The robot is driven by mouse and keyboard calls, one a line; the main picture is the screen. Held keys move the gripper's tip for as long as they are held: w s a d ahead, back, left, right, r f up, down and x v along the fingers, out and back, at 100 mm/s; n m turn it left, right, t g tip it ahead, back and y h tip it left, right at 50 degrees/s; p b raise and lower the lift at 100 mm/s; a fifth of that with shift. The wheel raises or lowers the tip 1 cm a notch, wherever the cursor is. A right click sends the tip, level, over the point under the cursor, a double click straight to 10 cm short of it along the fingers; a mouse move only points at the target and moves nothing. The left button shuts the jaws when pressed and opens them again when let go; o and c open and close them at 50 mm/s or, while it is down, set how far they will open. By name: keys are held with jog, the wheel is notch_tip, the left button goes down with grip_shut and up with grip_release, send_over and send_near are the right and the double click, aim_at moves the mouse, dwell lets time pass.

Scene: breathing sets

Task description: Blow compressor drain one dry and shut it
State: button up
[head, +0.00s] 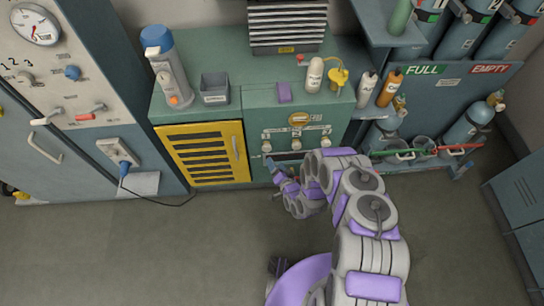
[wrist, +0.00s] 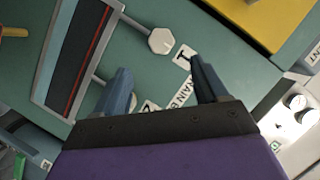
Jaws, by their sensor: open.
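A pale hexagonal knob (wrist: 161,41) stands out on a stem from the green front in the wrist view. A second stem runs to a pale end (wrist: 107,98) half hidden behind my left finger. My gripper (wrist: 158,64) is open and empty, its fingertips just below the first knob in the picture. In the head view my gripper (head: 274,164) is low at the front of the green cabinet (head: 205,110). My arm hides part of the drain area.
A dark panel with a red stripe (wrist: 76,55) is left of the knobs. The yellow louvred door (head: 205,153) is left of my gripper.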

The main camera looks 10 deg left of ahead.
jog(key=v, duration=0.5)
jog(key=shift+s+d+r+p, duration=0.1)
jog(key=shift+s+d+p, duration=0.05)
jog(key=shift+s+p, duration=0.2)
jog(key=shift+w, duration=0.1)
jog(key=w+d+r+n+g+h, duration=0.3)
jog(key=w+d+r+h, duration=0.2)
jog(key=w+d+r, duration=0.65)
jog(key=s+d+r+g+h, duration=0.2)
jog(key=d+r, duration=0.3)
jog(key=r, duration=0.3)
jog(key=s+d+r+g+h, duration=0.15)
jog(key=d+r, duration=0.25)
jog(key=r, duration=0.5)
jog(key=s+d+r+g+h, duration=0.1)
jog(key=s+d+r+g, duration=0.25)
jog(key=s+r, duration=1.2)
jog(key=s+a+r+g, duration=0.1)
jog(key=s+r, duration=0.1)
jog(key=s, duration=0.7)
jog(key=s+a+r+g, duration=0.1)
jog(key=s+r, duration=0.2)
jog(key=s, duration=0.5)
jog(key=s+a+r+g+y, duration=0.1)
jog(key=s+r+g, duration=0.1)
jog(key=s, duration=0.7)
jog(key=shift+s+a+r, duration=0.25)
jog(key=shift+s+r, duration=0.1)
jog(key=shift+r, duration=0.1)
